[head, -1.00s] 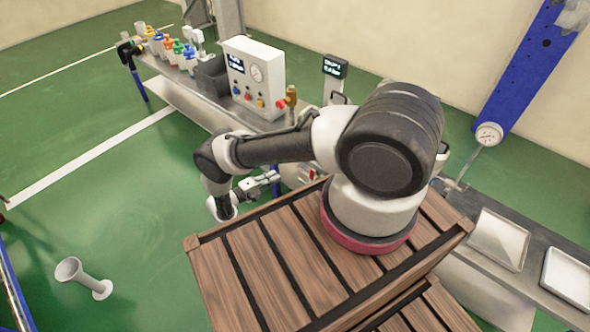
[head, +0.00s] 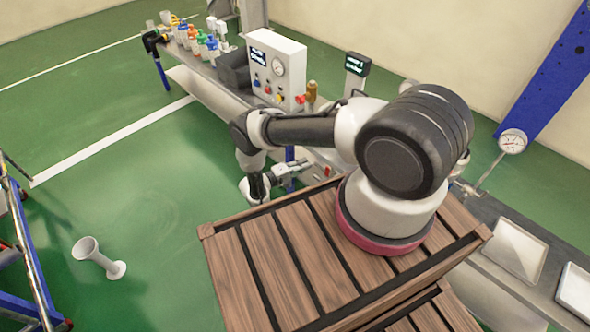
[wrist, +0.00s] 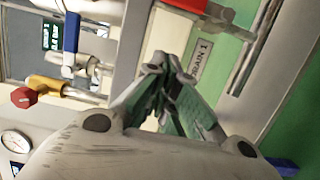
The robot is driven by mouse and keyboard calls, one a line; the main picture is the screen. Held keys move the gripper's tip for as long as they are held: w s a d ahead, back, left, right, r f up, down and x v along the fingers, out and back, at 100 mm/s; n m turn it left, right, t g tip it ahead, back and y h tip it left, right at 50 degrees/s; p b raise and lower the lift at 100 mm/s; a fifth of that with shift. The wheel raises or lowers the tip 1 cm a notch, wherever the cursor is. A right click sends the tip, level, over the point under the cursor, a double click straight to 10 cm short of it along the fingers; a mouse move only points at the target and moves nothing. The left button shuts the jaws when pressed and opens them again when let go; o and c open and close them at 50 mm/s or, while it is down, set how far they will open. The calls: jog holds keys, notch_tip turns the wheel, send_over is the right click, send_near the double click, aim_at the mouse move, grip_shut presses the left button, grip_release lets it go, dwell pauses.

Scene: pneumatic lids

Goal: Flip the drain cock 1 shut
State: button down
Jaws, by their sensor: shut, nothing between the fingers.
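In the wrist view, a "DRAIN 1" label (wrist: 201,57) is on the bench front, just right of my fingertips. A red lever (wrist: 188,5), cut by the top edge, is above the label and looks like part of drain cock 1. Its full angle is not visible. My gripper (wrist: 162,64) is shut and empty, below the lever and apart from it in the picture. In the head view my gripper (head: 306,165) is beside the bench edge, left of a small red part (head: 327,170). I cannot tell whether they touch.
A blue lever (wrist: 71,32) on pipework and a red knob (wrist: 22,98) are left in the wrist view. A white gauge panel (head: 276,68) stands on the bench. A slatted wooden crate (head: 290,262) is under my arm.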

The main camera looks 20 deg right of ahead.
jog(key=shift+s+d, duration=1.75)
jog(key=shift+d, duration=0.2)
jog(key=shift+s+d+r, duration=0.25)
jog(key=shift+s+r, duration=0.2)
jog(key=shift+s, duration=0.35)
jog(key=shift+a, duration=0.1)
jog(key=s+a, duration=0.1)
jog(key=a, duration=1)
jog(key=shift+a, duration=0.35)
